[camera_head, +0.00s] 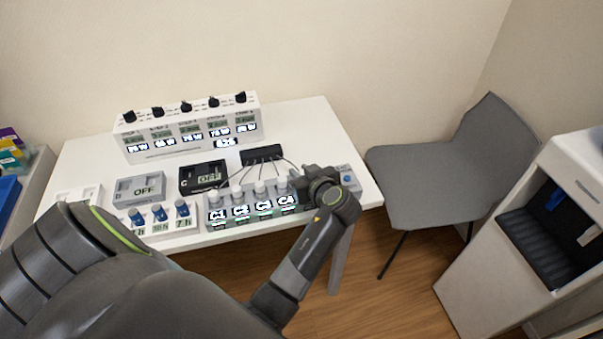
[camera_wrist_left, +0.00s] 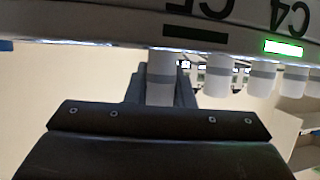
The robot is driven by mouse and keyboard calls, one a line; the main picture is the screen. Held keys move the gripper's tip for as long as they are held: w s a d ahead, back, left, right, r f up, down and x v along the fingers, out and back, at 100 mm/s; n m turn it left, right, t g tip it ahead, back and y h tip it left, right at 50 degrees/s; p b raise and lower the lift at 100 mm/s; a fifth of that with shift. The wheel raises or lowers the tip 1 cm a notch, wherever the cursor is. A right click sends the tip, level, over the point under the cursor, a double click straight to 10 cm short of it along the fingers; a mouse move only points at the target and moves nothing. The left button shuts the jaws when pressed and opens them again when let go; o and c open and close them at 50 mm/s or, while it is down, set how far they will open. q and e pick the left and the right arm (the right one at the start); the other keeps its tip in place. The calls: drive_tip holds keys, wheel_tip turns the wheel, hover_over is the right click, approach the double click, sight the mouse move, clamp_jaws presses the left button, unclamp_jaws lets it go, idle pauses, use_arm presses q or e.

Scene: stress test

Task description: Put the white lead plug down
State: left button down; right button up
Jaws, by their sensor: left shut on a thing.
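My left gripper (camera_head: 300,184) is at the right end of the grey charger box (camera_head: 230,221), whose front carries the labels C1 to C4. In the left wrist view, the gripper (camera_wrist_left: 160,90) is shut on a white lead plug (camera_wrist_left: 160,72) with a grey band. The plug is in line with a row of similar white plugs (camera_wrist_left: 220,76) beside it. Its end meets the edge of the box in the picture; I cannot tell whether it is seated or just above. In the head view several white plugs (camera_head: 259,187) stand along the box top. My right gripper is not in view.
A black lead block (camera_head: 262,153) with thin cables lies behind the box. A white timer unit (camera_head: 190,134) stands at the back, with switch boxes (camera_head: 140,189) and blue-knobbed units (camera_head: 160,214) to the left. Bare white table (camera_head: 300,120) shows at the back right, near a grey chair (camera_head: 425,180).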

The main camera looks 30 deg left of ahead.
use_arm(q)
drive_tip(key=shift+f, duration=0.3)
drive_tip(key=shift+f, duration=0.2)
drive_tip(key=c, duration=1.3)
unclamp_jaws()
drive_tip(key=shift+o, duration=0.2)
drive_tip(key=shift+r, duration=0.3)
